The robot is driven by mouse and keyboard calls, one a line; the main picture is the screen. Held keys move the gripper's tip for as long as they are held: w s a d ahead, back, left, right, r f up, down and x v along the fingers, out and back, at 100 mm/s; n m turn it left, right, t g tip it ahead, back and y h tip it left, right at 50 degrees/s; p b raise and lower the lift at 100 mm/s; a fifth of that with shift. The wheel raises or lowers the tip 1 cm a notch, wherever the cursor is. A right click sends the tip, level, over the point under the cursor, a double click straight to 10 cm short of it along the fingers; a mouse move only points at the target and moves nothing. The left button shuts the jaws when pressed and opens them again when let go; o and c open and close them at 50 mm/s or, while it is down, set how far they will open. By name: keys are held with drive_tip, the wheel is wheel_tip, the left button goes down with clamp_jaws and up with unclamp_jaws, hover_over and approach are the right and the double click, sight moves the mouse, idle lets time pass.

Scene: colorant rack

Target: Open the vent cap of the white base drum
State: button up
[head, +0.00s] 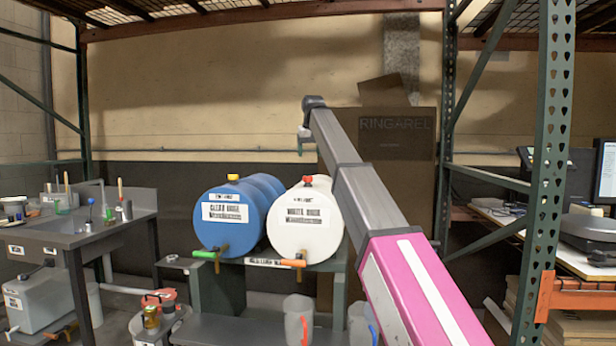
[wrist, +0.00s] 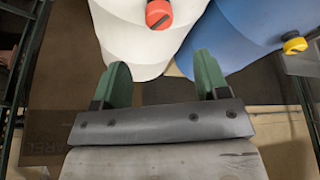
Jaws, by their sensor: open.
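The white base drum (head: 300,228) lies on its side on a rack, label and orange-handled tap facing me. Its red vent cap (head: 308,179) is on top near the front rim; the cap also shows at the top of the wrist view (wrist: 159,14). My gripper (head: 304,150) is above the drum, a little above the cap in the head view. In the wrist view its two green fingers (wrist: 160,72) are spread apart with nothing between them, and the cap lies beyond the fingertips. The head view does not show whether the cap is open or shut.
The blue drum (head: 225,222) with a yellow cap (head: 233,177) lies close at the left of the white drum. A large cardboard box (head: 405,150) stands behind at the right. Grey pitchers (head: 298,315) stand below the taps. A green rack post (head: 550,150) rises at the right.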

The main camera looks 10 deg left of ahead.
sight(308, 181)
drive_tip(key=w+f, duration=0.1)
drive_tip(key=f, duration=0.2)
drive_tip(key=w+f+m, duration=0.1)
drive_tip(key=f, duration=0.2)
drive_tip(key=w+a+f+m, duration=0.1)
drive_tip(key=f, duration=0.2)
drive_tip(key=shift+w+f+t, duration=0.25)
drive_tip(key=shift+f+t, duration=0.05)
drive_tip(key=shift+f, duration=0.1)
drive_tip(key=c, duration=0.9)
